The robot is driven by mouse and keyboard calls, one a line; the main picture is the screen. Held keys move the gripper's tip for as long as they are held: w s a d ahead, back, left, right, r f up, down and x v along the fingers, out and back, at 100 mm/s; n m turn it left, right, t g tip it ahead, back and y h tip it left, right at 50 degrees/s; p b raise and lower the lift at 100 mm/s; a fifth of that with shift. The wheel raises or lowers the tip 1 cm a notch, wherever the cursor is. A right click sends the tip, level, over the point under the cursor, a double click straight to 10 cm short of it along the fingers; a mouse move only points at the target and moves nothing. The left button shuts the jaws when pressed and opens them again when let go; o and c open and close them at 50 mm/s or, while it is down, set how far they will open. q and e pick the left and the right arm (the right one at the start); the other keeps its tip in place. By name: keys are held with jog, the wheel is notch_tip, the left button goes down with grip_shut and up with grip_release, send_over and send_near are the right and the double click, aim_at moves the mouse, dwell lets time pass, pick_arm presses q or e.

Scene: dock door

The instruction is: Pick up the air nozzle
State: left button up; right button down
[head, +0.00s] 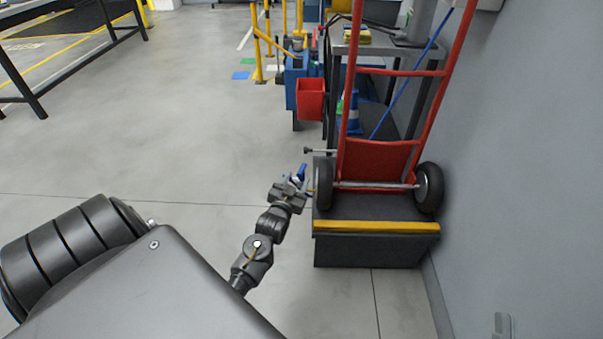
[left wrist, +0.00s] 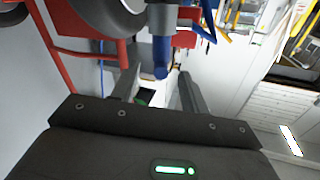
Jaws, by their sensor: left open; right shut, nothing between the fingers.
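The air nozzle shows as a small blue piece (head: 302,170) beside the hand truck's left wheel in the head view. In the left wrist view the blue nozzle (left wrist: 161,52) comes down from the top edge, its end just ahead of the fingertips and roughly centred between them. My left gripper (head: 294,182) is at the nozzle in the head view. Its two fingers (left wrist: 158,76) are apart in the left wrist view, and I see nothing clamped between them. My right gripper cannot be made out.
A red hand truck (head: 376,160) stands on a dark step with a yellow edge (head: 376,227), right of my left gripper. The grey wall (head: 520,170) is close on the right. A red bin (head: 311,99) and a grey table (head: 385,48) stand behind.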

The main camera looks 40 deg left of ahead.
aim_at(302, 168)
pick_arm(q)
jog(key=b+x, duration=0.1)
jog(key=x, duration=0.3)
jog(key=shift+w+b, duration=0.15)
jog(key=shift+b, duration=0.15)
jog(key=shift+w+a+r, duration=0.1)
jog(key=shift+w+a, duration=0.05)
jog(key=shift+w, duration=0.25)
grip_shut()
pick_arm(e)
jog(key=d+r+t, duration=0.2)
jog(key=t, duration=0.1)
jog(key=shift+s+d+r, duration=0.1)
jog(key=shift+s+r, duration=0.1)
jog(key=shift+s, duration=0.15)
